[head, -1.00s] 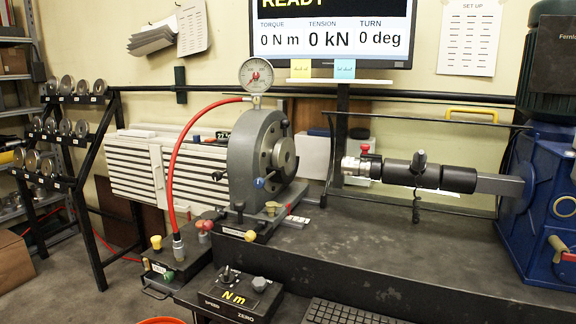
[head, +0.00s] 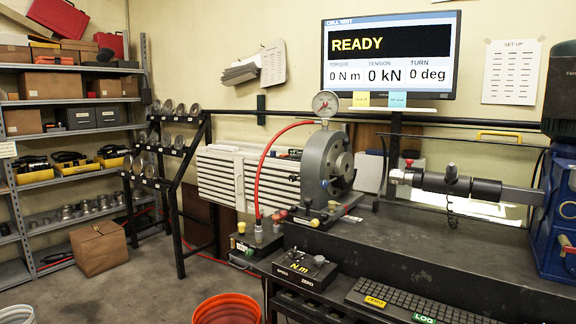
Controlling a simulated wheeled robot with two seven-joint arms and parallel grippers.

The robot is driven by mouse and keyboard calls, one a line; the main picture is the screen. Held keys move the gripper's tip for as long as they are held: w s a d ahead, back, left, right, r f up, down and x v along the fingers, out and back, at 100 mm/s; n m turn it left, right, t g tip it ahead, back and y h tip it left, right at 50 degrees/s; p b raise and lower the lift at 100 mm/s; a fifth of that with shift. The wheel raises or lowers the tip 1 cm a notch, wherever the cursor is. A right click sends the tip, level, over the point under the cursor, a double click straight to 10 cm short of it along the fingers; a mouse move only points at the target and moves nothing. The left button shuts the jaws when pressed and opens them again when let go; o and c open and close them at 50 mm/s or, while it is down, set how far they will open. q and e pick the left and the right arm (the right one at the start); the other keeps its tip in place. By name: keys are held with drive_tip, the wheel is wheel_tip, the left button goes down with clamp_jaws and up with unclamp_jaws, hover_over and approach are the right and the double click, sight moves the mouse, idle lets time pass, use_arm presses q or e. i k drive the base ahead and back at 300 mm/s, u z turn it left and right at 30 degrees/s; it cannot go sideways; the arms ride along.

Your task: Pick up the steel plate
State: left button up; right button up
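Several round metal discs hang in rows on a black slanted rack (head: 165,145) at the left of the head view. I cannot tell whether one of them is the steel plate, and no other thing in view is clearly that plate. The grey round load cell housing (head: 318,165) stands on the bench, with a dial gauge (head: 326,104) on top and a round metal face on its right side. Neither of my grippers is in view.
The dark bench (head: 420,245) holds a control box (head: 304,270) and a keyboard (head: 415,303). An orange bucket (head: 227,309) and a cardboard box (head: 99,248) stand on the floor. Loaded shelves (head: 75,132) line the left wall. Floor between them is free.

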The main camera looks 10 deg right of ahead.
sight(344, 163)
drive_tip(key=u, duration=0.55)
drive_tip(key=i, duration=0.85)
drive_tip(key=u, duration=0.1)
